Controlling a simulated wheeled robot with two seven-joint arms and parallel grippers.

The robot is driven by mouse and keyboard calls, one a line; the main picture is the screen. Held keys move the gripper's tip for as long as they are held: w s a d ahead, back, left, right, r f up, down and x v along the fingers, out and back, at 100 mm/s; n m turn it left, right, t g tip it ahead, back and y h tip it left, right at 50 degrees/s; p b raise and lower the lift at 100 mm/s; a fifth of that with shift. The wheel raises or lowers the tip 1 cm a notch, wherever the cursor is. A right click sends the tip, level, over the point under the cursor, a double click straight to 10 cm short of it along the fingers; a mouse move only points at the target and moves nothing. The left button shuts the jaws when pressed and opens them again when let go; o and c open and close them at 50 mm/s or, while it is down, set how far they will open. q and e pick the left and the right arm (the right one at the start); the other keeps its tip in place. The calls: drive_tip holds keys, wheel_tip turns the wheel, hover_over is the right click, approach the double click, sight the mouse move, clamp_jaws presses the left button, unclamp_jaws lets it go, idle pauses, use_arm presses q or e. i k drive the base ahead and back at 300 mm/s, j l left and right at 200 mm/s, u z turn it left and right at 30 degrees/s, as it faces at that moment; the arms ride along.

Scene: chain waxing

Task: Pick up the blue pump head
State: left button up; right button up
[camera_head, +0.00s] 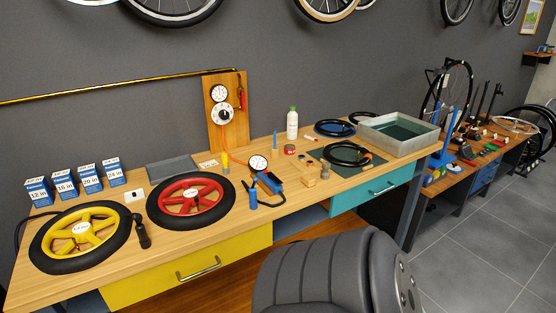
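A blue pump with a round white-faced gauge (258,163) lies on the wooden workbench (215,241), right of the red wheel. Its blue body (270,183) lies tilted beside the gauge. A small upright blue piece with a dark hose (253,198) is just left of and in front of the body; it looks like the pump head, but it is too small to be sure. Neither of my grippers is in view, and nothing is touching the pump.
A red wheel (191,186) and a yellow wheel (117,236) lie left of the pump, with a black tool (142,231) between them. Small wooden blocks (309,181) stand to its right. A metal tray (427,135) sits farther right. A large dark ribbed shape fills the lower middle.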

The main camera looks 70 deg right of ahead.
sight(252, 192)
drive_tip(key=z, duration=2.1)
